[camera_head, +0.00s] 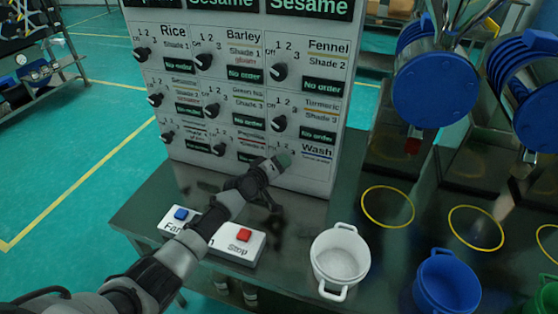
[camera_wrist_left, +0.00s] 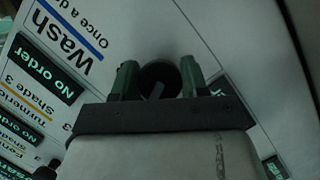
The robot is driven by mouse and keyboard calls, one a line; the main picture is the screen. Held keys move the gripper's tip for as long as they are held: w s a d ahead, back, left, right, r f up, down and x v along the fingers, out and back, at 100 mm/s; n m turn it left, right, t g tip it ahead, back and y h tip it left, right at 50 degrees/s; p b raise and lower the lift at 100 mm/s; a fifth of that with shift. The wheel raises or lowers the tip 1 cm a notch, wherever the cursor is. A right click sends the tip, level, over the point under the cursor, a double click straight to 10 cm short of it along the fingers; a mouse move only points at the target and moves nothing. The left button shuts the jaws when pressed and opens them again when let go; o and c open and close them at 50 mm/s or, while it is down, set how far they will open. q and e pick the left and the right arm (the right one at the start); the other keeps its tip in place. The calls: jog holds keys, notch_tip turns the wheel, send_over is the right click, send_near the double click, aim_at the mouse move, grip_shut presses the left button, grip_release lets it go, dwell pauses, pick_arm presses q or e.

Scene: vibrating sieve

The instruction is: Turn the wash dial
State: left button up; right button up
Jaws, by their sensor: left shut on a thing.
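The white control panel (camera_head: 300,173) stands at the back of the dark table, with the "Wash" label (camera_head: 317,151) at its lower right. My left gripper (camera_head: 282,160) is at the panel just left of this label and hides the wash dial in the head view. In the left wrist view, the round black wash dial (camera_wrist_left: 160,82) sits between the two green-grey fingers of the left gripper (camera_wrist_left: 158,76), which is shut on it. A pale pointer mark on the dial shows at a slant. My right gripper is out of view.
Other black dials, such as the Turmeric dial (camera_head: 279,123), sit close above and left. A blue-button box (camera_head: 180,216) and red-button Stop box (camera_head: 240,243) lie below my left arm. A white pot (camera_head: 340,258) and blue pot (camera_head: 446,283) stand right.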

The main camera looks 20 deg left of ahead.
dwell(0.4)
pick_arm(q)
jog(key=o, duration=0.9)
jog(key=shift+s+p, duration=0.2)
jog(key=shift+p, duration=0.1)
jog(key=p+v, duration=0.1)
jog(key=v, duration=0.9)
jog(key=shift+s+p, duration=0.2)
jog(key=shift+p, duration=0.2)
jog(key=shift+a+r, duration=0.1)
jog(key=shift+r, duration=0.05)
